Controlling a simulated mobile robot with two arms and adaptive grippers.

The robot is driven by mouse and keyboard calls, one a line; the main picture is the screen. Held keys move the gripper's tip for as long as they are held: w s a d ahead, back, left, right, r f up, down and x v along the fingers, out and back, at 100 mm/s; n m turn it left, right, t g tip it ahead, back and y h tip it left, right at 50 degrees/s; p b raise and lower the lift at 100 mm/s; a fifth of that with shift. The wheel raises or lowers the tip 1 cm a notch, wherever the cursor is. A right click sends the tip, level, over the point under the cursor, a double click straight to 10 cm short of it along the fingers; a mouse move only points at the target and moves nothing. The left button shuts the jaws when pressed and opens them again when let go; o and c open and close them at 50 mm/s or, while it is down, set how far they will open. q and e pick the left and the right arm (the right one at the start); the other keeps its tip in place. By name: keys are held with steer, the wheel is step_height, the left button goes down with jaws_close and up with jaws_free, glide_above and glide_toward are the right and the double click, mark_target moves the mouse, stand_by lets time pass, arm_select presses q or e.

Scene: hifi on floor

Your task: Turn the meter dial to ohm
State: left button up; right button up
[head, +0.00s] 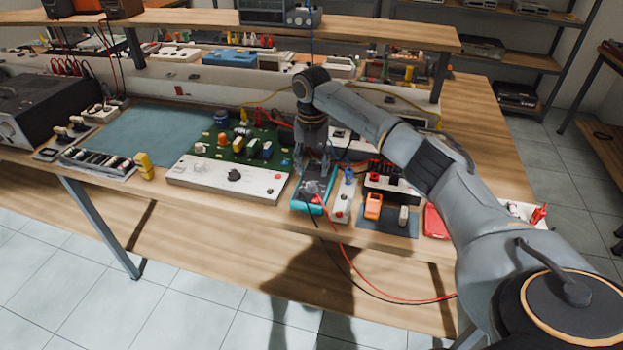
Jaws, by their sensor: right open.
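The meter (301,203) is a teal handheld unit with a dark face, lying on the workbench right of centre. A red lead and a black lead run from its front end over the bench edge. My right gripper (312,172) points down over the meter's upper part, with its fingers apart. It hides much of the meter's face, so I cannot read the dial's setting or tell whether the fingers touch the dial. My left gripper is not in the head view.
A white panel with a black knob (234,175) and a green circuit board (238,146) lie left of the meter. A white switch box (342,204) and an orange device (373,206) stand close on its right. A blue-grey mat (150,134) is mostly clear.

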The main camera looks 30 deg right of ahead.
mark_target(312, 184)
steer(key=shift+f, duration=2.65)
jaws_close()
